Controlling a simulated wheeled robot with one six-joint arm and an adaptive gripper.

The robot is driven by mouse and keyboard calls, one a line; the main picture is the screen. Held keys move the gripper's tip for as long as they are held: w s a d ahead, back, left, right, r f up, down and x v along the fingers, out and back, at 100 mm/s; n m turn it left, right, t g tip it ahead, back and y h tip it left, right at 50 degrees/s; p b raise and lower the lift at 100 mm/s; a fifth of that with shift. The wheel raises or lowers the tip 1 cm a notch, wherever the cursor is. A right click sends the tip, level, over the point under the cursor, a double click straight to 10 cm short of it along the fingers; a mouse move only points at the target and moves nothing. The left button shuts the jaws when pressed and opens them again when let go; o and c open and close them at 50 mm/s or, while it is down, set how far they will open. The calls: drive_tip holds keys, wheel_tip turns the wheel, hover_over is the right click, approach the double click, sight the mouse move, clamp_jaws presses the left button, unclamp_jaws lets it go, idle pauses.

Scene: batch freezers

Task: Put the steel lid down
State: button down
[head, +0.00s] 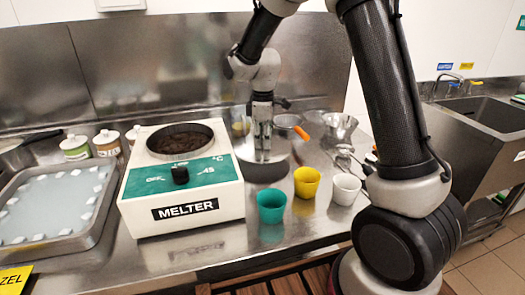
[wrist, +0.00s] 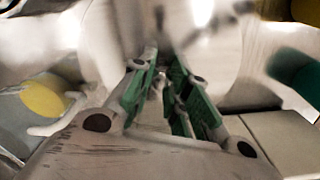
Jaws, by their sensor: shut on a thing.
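The steel lid (head: 245,152) is a round, shiny disc behind the cups, to the right of the melter (head: 185,208). My gripper (head: 263,150) points down at its middle and is shut on it, seemingly by its knob. A dark shadow or reflection shows below the lid; I cannot tell whether it touches the counter (head: 225,262). In the wrist view, the green-padded fingers of my gripper (wrist: 165,90) close on a small part, with the pale lid (wrist: 100,40) spread blurred behind them. The melter's round pot (head: 180,140) is uncovered, with dark brown contents.
A teal cup (head: 271,207), a yellow cup (head: 306,183) and a white cup (head: 345,189) stand in front of the lid. An orange-handled tool (head: 301,133) and a metal bowl (head: 340,127) lie behind right. A tray (head: 98,228) is at left.

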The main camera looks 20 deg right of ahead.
sight(263, 150)
drive_tip(key=shift+f, duration=1.85)
drive_tip(key=shift+f, duration=0.1)
drive_tip(key=c, duration=1.4)
unclamp_jaws()
drive_tip(key=shift+o, duration=0.2)
